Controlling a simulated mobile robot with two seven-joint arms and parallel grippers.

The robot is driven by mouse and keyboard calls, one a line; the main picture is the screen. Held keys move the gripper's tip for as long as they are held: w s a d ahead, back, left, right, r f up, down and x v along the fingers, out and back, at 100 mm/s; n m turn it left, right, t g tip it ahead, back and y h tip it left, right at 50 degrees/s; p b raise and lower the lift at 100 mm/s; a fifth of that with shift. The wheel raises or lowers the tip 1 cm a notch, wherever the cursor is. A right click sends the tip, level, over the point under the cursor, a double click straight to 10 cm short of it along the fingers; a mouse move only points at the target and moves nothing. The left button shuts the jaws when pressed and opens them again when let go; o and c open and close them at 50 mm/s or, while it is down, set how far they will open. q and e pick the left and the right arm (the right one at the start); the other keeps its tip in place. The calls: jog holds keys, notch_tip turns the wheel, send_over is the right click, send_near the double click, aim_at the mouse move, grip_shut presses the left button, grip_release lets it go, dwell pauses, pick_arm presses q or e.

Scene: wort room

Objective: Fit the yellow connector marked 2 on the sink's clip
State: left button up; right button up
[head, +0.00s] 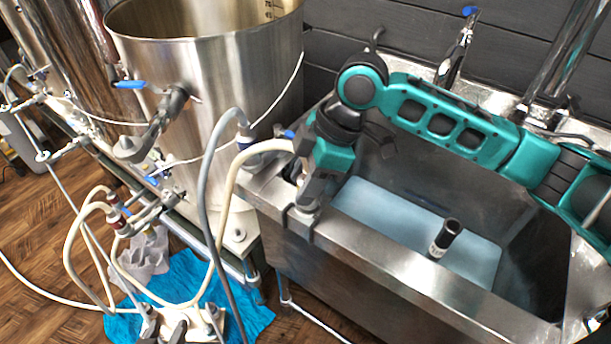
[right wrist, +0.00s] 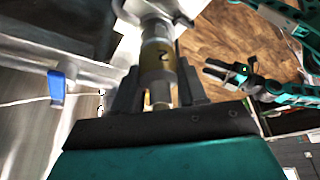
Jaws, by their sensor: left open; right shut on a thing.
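The yellow-banded connector marked 2 (right wrist: 157,58) is between the fingers of my right gripper (right wrist: 158,92), which is shut on it. In the head view my right gripper (head: 308,190) points down at the sink's near left rim. The sink's clip (head: 312,232) shows as dark hooks over that rim, just below the gripper. The gripper mostly hides the connector there, and I cannot tell whether it is seated in the clip. My left gripper (right wrist: 222,72) is open and empty in the right wrist view, above the wooden floor. I do not see it in the head view.
A cream hose (head: 228,190) and a grey hose (head: 204,180) loop beside the sink's left end. A steel kettle (head: 215,75) with a valve stands left.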

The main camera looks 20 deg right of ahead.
jog(key=shift+f, duration=0.2)
jog(key=o, duration=1.2)
jog(key=shift+o, duration=0.2)
